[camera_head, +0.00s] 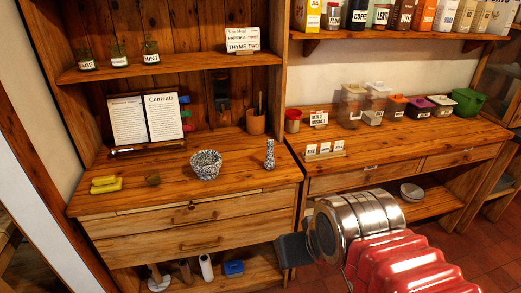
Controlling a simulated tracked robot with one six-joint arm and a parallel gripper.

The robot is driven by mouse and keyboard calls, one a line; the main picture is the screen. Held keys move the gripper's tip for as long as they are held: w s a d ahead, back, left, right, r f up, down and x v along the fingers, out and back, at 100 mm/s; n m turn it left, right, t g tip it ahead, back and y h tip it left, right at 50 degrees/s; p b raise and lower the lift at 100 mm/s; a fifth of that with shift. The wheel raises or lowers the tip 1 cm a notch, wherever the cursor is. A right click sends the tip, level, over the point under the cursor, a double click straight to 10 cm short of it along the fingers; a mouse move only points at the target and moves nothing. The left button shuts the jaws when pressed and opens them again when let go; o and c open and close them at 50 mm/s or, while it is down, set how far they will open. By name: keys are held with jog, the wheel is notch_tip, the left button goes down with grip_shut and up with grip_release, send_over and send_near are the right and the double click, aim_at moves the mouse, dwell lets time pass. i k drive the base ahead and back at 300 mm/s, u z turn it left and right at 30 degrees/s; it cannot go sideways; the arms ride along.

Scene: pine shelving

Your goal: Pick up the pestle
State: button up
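The pestle (270,154) is speckled grey and stands upright near the right end of the left wooden counter (240,185). The matching speckled mortar (205,165) stands to its left, apart from it. My gripper (285,248) is in front of the lower drawers, below and a little right of the pestle, and does not touch it. Its dark end is seen from behind and the side, so its fingers cannot be made out.
An open book (146,120) on a stand is behind the mortar. A wooden utensil pot (256,121) stands behind the pestle. Yellow blocks (106,185) lie at the counter's left. Small cards (325,149) stand on the right counter (400,150). An upper shelf (170,66) overhangs the back.

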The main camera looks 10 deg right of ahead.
aim_at(269, 163)
jog(key=u, duration=0.4)
jog(key=i, duration=1.15)
jog(key=u, duration=0.2)
